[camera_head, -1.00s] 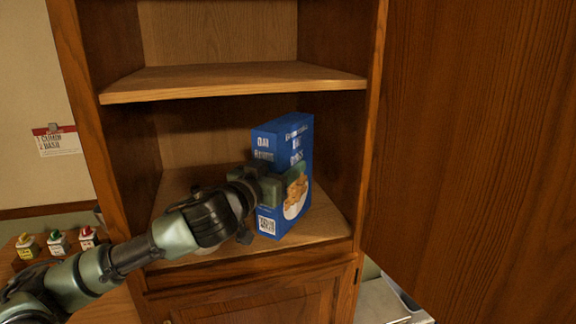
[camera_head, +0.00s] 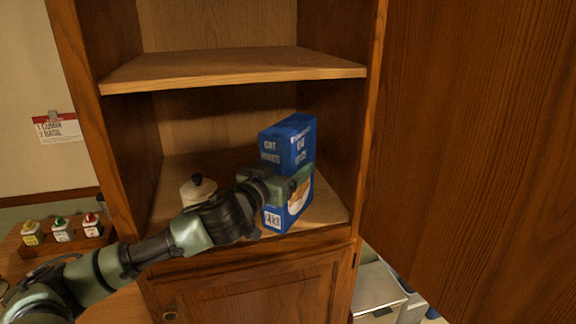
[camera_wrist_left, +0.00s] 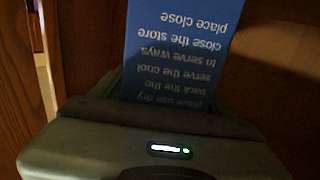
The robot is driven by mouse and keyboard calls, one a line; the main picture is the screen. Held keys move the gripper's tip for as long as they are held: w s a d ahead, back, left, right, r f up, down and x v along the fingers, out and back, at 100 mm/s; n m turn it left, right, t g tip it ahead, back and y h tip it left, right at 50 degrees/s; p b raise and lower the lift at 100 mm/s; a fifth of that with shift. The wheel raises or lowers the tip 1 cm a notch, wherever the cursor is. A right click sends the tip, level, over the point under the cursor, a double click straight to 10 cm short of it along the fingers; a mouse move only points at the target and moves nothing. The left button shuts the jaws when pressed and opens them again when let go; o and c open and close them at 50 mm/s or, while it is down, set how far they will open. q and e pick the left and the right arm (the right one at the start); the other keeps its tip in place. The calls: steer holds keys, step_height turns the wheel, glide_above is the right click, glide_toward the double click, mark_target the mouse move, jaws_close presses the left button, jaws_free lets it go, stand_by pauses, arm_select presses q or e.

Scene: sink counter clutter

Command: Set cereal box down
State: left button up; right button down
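The blue cereal box (camera_head: 289,144) is upright inside the open cabinet, over the right part of the lower shelf (camera_head: 326,213). My left gripper (camera_head: 282,187) reaches in from the left and is around the box's middle, with its fingers on the box. The box's base looks at or very near the shelf; I cannot tell if it touches. In the left wrist view the box's printed blue face (camera_wrist_left: 180,50) fills the space just beyond the gripper body, and the fingertips are not clearly seen. My right gripper is not in view.
A white lidded jar (camera_head: 196,190) stands on the lower shelf left of the box, behind my arm. The upper shelf (camera_head: 230,70) is empty. The open cabinet door (camera_head: 470,130) blocks the right side. Small condiment bottles (camera_head: 62,229) stand at the left.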

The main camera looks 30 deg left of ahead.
arm_select(q)
steer(key=s+d+b, duration=0.1)
steer(key=s, duration=1.1)
steer(key=shift+r+b, duration=0.15)
steer(key=shift+b, duration=0.15)
stand_by(0.6)
